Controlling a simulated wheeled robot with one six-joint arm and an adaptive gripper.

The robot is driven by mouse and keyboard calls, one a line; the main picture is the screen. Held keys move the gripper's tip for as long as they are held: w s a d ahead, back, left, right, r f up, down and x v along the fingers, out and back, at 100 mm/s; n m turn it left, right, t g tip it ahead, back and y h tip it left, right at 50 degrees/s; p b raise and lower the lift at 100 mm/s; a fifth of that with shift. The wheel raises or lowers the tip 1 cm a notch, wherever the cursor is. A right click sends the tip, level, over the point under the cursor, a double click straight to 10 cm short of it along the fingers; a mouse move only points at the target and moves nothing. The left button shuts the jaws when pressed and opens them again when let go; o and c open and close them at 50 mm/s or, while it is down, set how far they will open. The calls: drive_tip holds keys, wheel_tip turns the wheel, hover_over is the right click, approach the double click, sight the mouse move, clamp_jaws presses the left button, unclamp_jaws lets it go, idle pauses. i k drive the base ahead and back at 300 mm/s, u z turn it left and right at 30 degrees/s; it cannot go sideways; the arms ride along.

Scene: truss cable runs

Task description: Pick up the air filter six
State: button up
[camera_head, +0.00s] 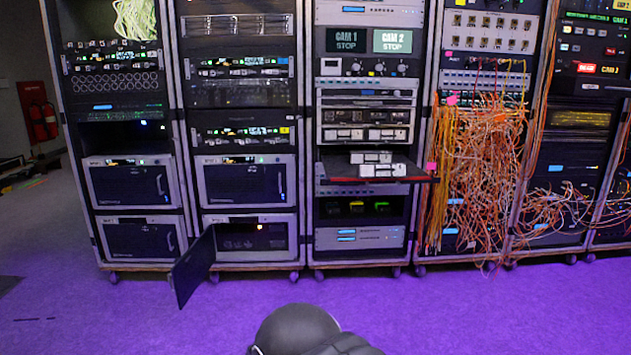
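I cannot make out anything that is clearly air filter six. Four similar silver-framed units with dark fronts sit low in the two left racks: upper left (131,185), lower left (142,241), upper right (241,182) and lower right (248,215). The lower right unit has its dark door (191,268) swung open to the left and forward. Its inside is dark, with a small red light; its contents are too dim to tell. A rounded black part of my own body shows at the bottom centre. My gripper's fingers are not in view.
A thin red-edged shelf (425,180) with small white devices sticks out of the middle rack. Tangled orange cables (470,170) hang from the rack to its right, some reaching the floor. Purple carpet (480,315) in front is mostly clear. A red extinguisher (43,120) is far left.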

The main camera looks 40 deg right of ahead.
sight(372, 171)
drive_tip(key=u, duration=0.4)
drive_tip(key=i, duration=0.55)
drive_tip(key=z, duration=0.7)
drive_tip(key=i, duration=1.75)
drive_tip(key=z, duration=1.05)
